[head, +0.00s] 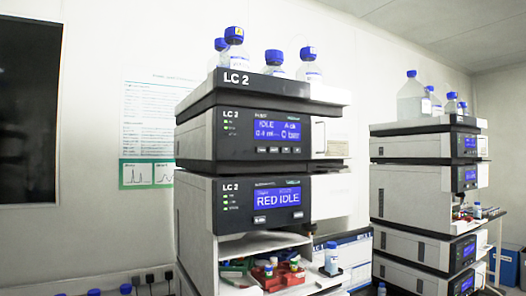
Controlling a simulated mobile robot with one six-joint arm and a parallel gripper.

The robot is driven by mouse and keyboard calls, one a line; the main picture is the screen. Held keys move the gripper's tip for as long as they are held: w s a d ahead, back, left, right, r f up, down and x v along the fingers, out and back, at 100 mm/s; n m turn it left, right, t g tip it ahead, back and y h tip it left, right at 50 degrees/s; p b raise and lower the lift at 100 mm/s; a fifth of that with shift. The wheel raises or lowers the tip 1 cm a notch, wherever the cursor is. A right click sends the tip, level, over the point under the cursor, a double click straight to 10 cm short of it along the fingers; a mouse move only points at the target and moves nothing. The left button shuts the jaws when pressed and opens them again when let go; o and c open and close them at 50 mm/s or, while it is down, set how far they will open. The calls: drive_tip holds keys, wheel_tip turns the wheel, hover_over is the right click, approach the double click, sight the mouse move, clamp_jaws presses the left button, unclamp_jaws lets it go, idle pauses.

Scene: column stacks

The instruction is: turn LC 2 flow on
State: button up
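The LC 2 stack (190,215) stands in the middle of the head view. My gripper is not in view.
Blue-capped bottles (233,52) stand on the LC 2 top tray. A second similar stack (408,205) stands at the right. A dark panel (28,110) is on the left wall.

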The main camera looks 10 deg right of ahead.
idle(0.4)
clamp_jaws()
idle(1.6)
